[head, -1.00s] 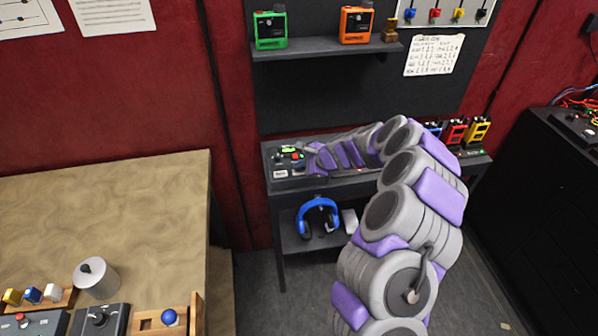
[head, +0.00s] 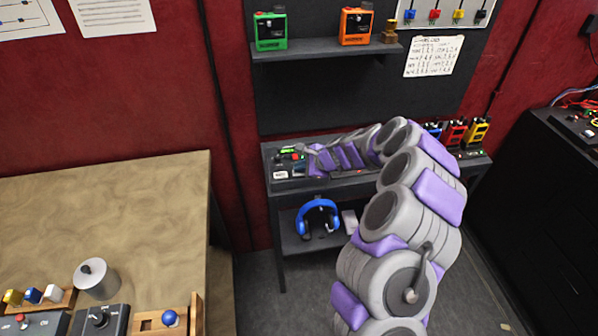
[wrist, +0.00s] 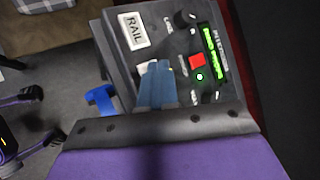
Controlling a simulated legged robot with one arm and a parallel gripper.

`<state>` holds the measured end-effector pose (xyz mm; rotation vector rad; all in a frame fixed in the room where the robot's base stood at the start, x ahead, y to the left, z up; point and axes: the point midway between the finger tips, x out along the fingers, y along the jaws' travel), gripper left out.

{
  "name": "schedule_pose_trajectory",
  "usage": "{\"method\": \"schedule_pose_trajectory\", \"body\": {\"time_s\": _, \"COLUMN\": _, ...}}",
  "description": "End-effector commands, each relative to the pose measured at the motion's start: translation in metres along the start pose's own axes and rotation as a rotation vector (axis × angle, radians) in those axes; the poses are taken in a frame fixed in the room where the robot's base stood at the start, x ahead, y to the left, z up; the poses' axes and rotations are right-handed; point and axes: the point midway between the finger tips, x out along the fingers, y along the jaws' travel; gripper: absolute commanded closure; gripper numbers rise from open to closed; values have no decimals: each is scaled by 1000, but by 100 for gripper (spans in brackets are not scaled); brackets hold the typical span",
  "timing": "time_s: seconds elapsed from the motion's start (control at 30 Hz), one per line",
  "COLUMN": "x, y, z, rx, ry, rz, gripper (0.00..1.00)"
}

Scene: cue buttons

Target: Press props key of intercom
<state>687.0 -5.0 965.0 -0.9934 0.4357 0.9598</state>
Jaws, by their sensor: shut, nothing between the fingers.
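The intercom (wrist: 178,45) is a dark grey box filling the upper middle of the wrist view. It has a key labelled RAIL (wrist: 135,31), a red square button (wrist: 197,62), knobs and a lit green display (wrist: 212,55). My gripper (wrist: 157,72) is shut and empty, with its blue-grey fingers over the panel. A pale key (wrist: 146,68) beside the fingers is mostly hidden, and its label cannot be read. Whether the fingertips touch the panel cannot be told. In the head view, the intercom (head: 281,174) is at the left end of the dark bench, partly behind my gripper (head: 305,149).
A blue headset (head: 317,212) lies on the shelf below the bench. Red and yellow radios (head: 466,132) stand at the bench's right end. Green (head: 270,30) and orange (head: 356,25) units sit on the shelf above. A wooden table (head: 100,205) is at left.

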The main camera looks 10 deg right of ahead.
Motion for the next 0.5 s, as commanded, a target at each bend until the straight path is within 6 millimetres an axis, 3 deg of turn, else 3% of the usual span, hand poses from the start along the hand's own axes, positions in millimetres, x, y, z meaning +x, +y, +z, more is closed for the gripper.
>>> {"method": "schedule_pose_trajectory", "body": {"time_s": 0.5, "x": -8, "y": -6, "z": 6, "rx": 0, "ry": 0, "rz": -1, "gripper": 100}}
